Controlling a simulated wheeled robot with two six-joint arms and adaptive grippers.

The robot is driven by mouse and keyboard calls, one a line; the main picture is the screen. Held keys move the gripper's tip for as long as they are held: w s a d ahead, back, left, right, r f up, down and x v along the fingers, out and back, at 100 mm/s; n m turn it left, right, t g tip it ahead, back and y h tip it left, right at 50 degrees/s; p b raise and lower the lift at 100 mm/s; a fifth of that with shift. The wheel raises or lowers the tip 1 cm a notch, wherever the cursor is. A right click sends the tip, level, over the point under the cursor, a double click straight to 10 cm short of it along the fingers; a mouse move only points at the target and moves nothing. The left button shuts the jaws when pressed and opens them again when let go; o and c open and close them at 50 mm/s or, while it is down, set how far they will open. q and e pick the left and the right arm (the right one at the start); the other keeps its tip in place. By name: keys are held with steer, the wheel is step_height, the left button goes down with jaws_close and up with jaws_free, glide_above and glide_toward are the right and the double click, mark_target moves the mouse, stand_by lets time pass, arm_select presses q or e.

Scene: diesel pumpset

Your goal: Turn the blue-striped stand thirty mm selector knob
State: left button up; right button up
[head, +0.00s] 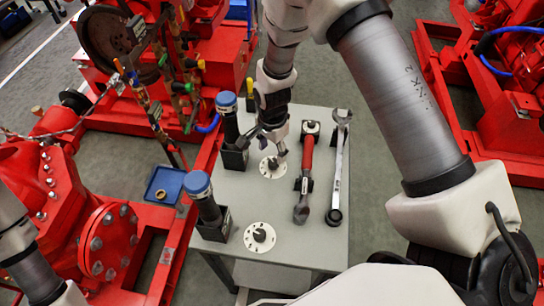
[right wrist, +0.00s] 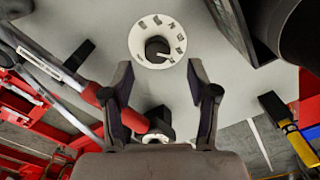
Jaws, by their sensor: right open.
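Two dark selector knobs sit on round white dials on the grey table in the head view: a far dial (head: 271,166) and a near dial (head: 259,238). I cannot make out a blue stripe beside either. My right gripper (head: 272,142) is over the far dial, pointing down, and partly covers it. In the right wrist view, a dial (right wrist: 140,44) with a dark knob (right wrist: 157,49) lies just beyond the fingertips. The right gripper's fingers (right wrist: 159,75) are apart with nothing held between them. My left arm shows at the lower left, its gripper out of view.
Blue-capped cylinders (head: 198,185) (head: 226,103) stand in black holders left of the dials. Red machinery (head: 105,240) crowds the left side. Bare tabletop lies between the near dial and the hammer.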

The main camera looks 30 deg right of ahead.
mark_target(273, 163)
steer(key=f, duration=0.1)
steer(key=s+f, duration=0.1)
steer(key=f, duration=0.1)
steer(key=shift+a+p, duration=0.15)
steer(key=shift+p, duration=0.15)
steer(key=f, duration=0.2)
steer(key=w, duration=0.1)
steer(key=shift+d+f, duration=0.35)
steer(key=shift+f, duration=0.05)
steer(key=shift+s+a+r, duration=0.2)
steer(key=shift+r, duration=0.05)
steer(key=shift+c, duration=0.7)
steer(key=c, duration=0.5)
arm_select(q)
steer(key=shift+s+r, duration=0.2)
steer(key=shift+r, duration=0.35)
arm_select(e)
jaws_close()
